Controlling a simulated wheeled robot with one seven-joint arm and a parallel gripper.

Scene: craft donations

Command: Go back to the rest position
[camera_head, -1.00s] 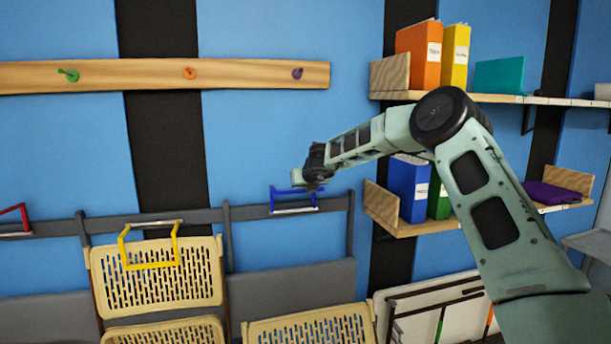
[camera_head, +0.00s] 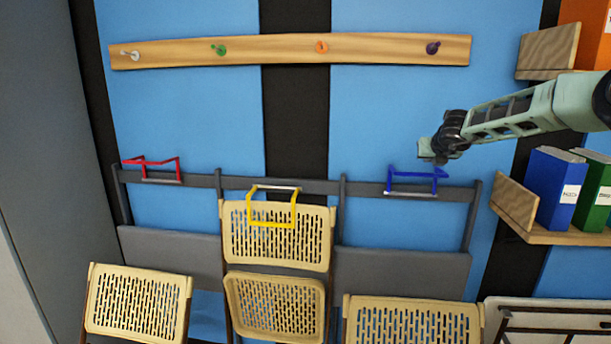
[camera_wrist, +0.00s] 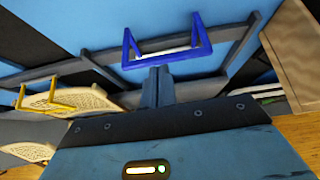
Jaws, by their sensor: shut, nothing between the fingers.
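My gripper (camera_head: 427,151) is at the right in the head view, at the end of my arm reaching in from the right edge. It is in front of or just above the blue wire bracket (camera_head: 414,180) on the grey rail. In the wrist view, my gripper's fingers (camera_wrist: 158,80) are together and empty. The blue bracket (camera_wrist: 168,58) shows just beyond the fingertips there. I cannot tell whether they touch it.
A wooden peg rail (camera_head: 370,50) is on the blue wall. Shelves with binders (camera_head: 552,190) stand close at right.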

